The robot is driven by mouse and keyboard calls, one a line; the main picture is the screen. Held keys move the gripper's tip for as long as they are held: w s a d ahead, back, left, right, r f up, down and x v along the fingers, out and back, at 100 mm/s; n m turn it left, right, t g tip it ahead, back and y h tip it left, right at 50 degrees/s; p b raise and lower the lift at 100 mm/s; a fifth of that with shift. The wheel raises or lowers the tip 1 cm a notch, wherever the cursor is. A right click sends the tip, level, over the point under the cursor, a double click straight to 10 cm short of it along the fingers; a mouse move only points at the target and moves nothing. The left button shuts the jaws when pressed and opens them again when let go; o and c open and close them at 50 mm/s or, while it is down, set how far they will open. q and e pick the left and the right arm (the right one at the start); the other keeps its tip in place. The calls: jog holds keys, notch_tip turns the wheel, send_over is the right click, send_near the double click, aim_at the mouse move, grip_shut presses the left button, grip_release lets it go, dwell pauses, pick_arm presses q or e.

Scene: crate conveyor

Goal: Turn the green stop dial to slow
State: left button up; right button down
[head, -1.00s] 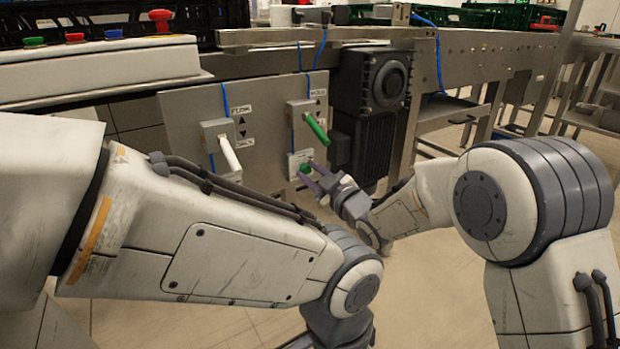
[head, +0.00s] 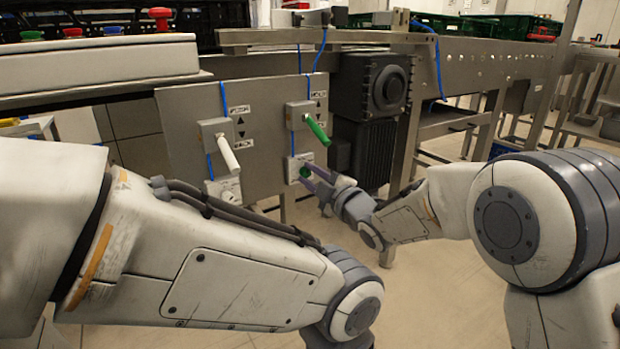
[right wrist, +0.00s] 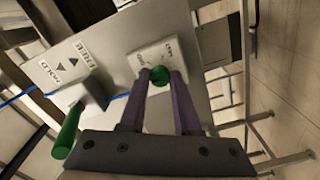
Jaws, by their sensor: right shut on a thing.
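The green stop dial (head: 305,171) is a small round knob on a white plate (head: 292,163), low on the grey metal panel. My right gripper (head: 308,173) is at it, with its purple fingers on either side. In the right wrist view the dial (right wrist: 160,74) sits between the two fingertips, and the gripper (right wrist: 160,80) is shut on it. The fingers partly cover the dial, and I cannot read which mark it points to. My left arm crosses the front of the head view, but its gripper is out of the picture.
A green lever (head: 316,130) sticks out just above the dial; it also shows in the right wrist view (right wrist: 66,133). A white lever (head: 229,154) is left of it, with a white plate (head: 226,187) below. A dark motor (head: 372,110) stands right of the panel.

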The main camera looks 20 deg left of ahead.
jog(key=shift+f, duration=0.1)
jog(key=c, duration=0.6)
grip_release()
jog(key=shift+p+v, duration=1.65)
jog(key=shift+v, duration=3.6)
